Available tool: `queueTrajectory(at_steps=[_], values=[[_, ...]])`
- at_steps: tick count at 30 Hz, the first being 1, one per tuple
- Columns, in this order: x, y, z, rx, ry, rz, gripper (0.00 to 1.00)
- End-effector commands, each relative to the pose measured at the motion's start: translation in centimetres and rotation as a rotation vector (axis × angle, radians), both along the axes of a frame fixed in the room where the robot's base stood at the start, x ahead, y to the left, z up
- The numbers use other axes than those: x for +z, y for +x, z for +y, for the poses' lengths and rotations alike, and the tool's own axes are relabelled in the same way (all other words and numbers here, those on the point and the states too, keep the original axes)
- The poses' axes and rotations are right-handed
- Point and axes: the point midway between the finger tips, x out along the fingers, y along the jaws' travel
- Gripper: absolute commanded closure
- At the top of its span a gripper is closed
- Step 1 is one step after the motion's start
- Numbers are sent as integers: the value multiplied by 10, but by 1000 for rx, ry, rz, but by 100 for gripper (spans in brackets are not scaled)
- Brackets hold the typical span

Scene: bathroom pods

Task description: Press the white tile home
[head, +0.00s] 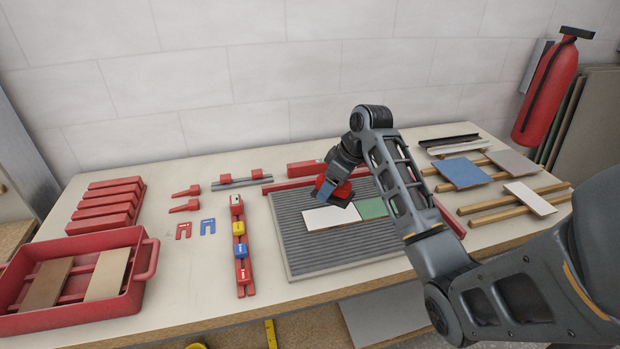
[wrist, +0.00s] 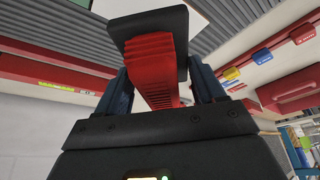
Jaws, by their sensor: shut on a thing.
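The white tile (head: 326,219) lies on the grey ridged bed (head: 310,258), beside a green tile (head: 373,208) on its right. My gripper (head: 334,190) is over the far right part of the white tile. It is shut on a red-handled tool with a dark flat plate (wrist: 150,40); the red of the tool also shows in the head view (head: 343,190). In the wrist view the handle (wrist: 160,88) sits between my two fingers, and the pale tile (wrist: 206,14) shows past the plate. I cannot tell whether the plate touches the tile.
A red rail (head: 290,183) edges the bed at the back. A red strip with coloured clips (head: 240,245) lies left of it. A red tray (head: 75,318) with tiles stands front left. More tiles (head: 460,172) rest on wooden bars at right.

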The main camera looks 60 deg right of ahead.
Motion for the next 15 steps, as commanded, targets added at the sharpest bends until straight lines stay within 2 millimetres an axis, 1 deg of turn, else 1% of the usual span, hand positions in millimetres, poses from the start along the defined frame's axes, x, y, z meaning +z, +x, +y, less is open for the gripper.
queueTrajectory(at_steps=[5,8,15], values=[[-7,0,0,0,0,0,67],[-14,0,0,0,0,0,67],[-38,0,0,-1,-1,0,67]])
